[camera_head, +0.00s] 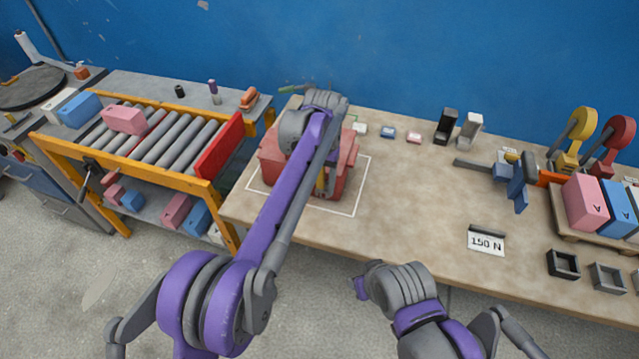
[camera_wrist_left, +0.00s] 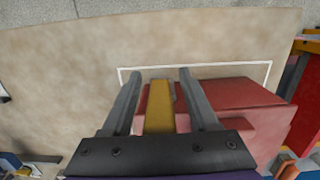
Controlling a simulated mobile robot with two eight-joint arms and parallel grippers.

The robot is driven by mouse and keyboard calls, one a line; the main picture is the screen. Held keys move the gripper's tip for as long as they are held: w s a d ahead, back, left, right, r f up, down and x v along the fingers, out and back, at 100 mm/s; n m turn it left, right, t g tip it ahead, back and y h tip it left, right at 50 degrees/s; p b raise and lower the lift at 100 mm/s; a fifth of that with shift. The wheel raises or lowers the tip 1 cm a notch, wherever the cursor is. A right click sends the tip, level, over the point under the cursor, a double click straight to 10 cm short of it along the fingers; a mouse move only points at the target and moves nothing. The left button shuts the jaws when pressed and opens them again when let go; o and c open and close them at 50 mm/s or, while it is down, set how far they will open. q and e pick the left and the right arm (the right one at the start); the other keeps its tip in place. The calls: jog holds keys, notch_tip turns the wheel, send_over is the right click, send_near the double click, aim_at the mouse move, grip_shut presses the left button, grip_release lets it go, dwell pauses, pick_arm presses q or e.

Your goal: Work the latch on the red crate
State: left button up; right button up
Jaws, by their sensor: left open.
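The red crate (camera_head: 344,165) sits on the wooden table inside a white outlined square, partly covered by my left arm in the head view. It also shows in the left wrist view (camera_wrist_left: 235,95). A yellow latch (camera_wrist_left: 159,108) stands at the crate's side; a bit of it shows in the head view (camera_head: 320,184). My left gripper (camera_wrist_left: 158,74) is open, with one finger on each side of the latch. I cannot tell whether the fingers touch it. My right arm shows at the table's front edge, but its gripper fingers do not show.
An orange roller conveyor (camera_head: 150,140) with a pink block stands to the left. Small blocks and two upright holders line the table's back. A blue clamp (camera_head: 516,186), a "150 N" card (camera_head: 486,240) and pink and blue boxes lie right. The table's middle is clear.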

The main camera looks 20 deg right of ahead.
pick_arm(q)
jog(key=r, duration=0.3)
jog(key=r+p, duration=0.1)
jog(key=r, duration=0.3)
jog(key=w+r, duration=0.1)
jog(key=r, duration=0.2)
jog(key=shift+d+r+p, duration=0.3)
jog(key=shift+r+p, duration=0.1)
